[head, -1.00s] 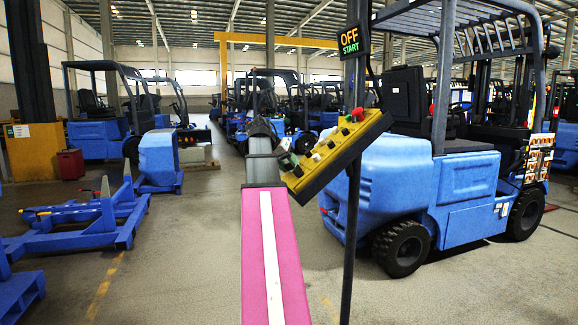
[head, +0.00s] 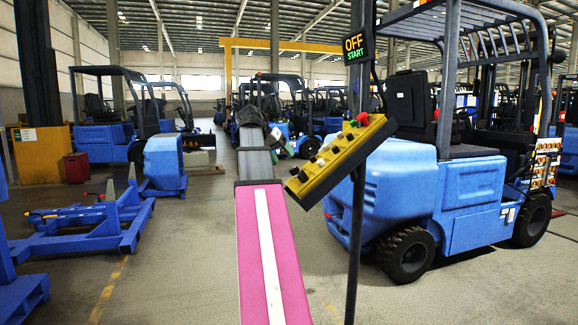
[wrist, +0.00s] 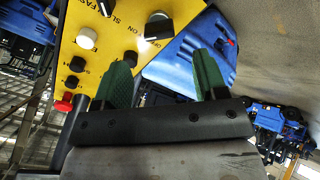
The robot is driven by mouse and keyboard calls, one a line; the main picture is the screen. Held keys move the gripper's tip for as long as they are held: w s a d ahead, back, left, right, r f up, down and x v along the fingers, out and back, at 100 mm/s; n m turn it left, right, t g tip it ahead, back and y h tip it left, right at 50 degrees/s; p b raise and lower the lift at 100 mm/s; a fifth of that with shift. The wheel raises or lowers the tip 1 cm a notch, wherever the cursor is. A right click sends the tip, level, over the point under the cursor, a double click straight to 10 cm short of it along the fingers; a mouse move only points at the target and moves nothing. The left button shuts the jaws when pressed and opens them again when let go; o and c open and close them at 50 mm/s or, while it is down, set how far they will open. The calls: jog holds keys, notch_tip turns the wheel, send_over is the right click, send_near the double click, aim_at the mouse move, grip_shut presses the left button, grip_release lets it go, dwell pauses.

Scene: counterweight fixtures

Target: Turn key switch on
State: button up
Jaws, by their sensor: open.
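A yellow control panel (head: 345,150) is mounted tilted on a dark post, with buttons and knobs on its face. In the wrist view the panel (wrist: 110,35) fills the upper left. A dark rotary switch (wrist: 158,27) with a pale pointer sits near "OFF" and "ON" lettering; it looks like the key switch. My gripper (wrist: 162,72) is open, with two green fingers apart and nothing between them. The switch shows beyond the gap, apart from the fingers. The left finger overlaps the panel's edge in the picture. In the head view my gripper (head: 274,136) is left of the panel.
A blue forklift (head: 440,190) stands close behind the post. Blue pallet-truck frames (head: 85,225) lie on the left. The floor between is clear.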

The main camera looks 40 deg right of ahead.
jog(key=v, duration=0.3)
jog(key=shift+a+r, duration=0.15)
jog(key=shift+r, duration=0.05)
jog(key=shift+f, duration=0.1)
dwell(0.3)
